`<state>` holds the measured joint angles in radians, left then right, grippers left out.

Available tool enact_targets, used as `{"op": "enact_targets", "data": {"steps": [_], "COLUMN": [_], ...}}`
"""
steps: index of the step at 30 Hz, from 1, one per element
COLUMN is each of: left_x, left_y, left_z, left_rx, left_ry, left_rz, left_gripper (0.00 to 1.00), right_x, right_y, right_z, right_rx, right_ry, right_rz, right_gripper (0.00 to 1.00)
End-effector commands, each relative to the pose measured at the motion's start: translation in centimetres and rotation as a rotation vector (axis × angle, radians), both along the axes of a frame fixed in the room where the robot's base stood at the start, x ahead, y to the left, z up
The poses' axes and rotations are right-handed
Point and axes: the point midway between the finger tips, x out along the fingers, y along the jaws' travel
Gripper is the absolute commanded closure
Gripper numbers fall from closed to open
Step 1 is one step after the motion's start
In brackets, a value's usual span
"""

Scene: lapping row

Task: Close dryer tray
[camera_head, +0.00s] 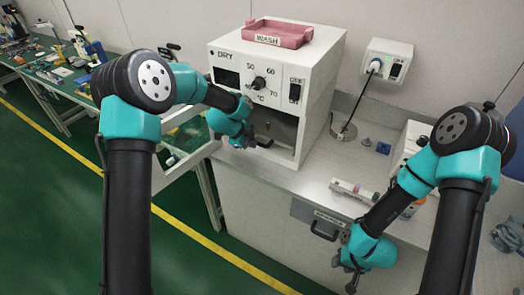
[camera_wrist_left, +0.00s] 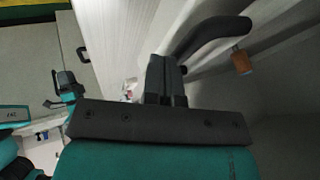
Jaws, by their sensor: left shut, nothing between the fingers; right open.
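The white dryer (camera_head: 318,82) stands on the bench, with a DRY label, a dial and an opening low in its front. My left gripper (camera_head: 262,142) is shut and empty at that opening. In the left wrist view its closed fingers (camera_wrist_left: 166,82) point toward a pale surface, beside a dark curved handle (camera_wrist_left: 222,32); I cannot tell whether they touch. The tray itself is not clearly seen; my left arm hides part of the opening. My right gripper (camera_head: 350,281) is open and empty in front of the bench cabinet.
A pink WASH tray (camera_head: 278,31) sits on the dryer. The cabinet has a dark handle (camera_head: 323,232).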

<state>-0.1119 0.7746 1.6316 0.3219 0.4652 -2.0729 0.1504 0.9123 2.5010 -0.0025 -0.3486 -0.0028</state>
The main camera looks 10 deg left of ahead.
Motion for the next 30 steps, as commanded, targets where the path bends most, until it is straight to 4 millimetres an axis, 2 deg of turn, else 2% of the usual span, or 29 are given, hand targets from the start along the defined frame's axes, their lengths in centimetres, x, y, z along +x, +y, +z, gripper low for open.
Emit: {"op": "enact_targets", "data": {"steps": [5, 19, 23, 30], "left_x": [0.6, 0.5, -0.3, -3.0], "left_y": [1.0, 1.0, 1.1, 1.6], "left_z": [0.0, 0.0, 0.2, 1.4], "left_rx": [0.000, 0.000, 0.000, 0.000], "left_ry": [-0.001, 0.001, 0.001, -0.003], "left_rz": [0.020, 0.019, 0.015, 0.003], "left_gripper": [1.00, 1.00, 1.00, 1.00], "right_x": [0.0, 0.0, 0.0, 0.0], "right_y": [0.0, 0.0, 0.0, 0.0], "right_z": [0.0, 0.0, 0.0, 0.0], "right_rx": [0.000, 0.000, 0.000, 0.000], "right_ry": [0.000, 0.000, 0.000, 0.000], "right_rz": [0.000, 0.000, 0.000, 0.000], "right_gripper": [0.57, 0.57, 0.57, 0.57]}}
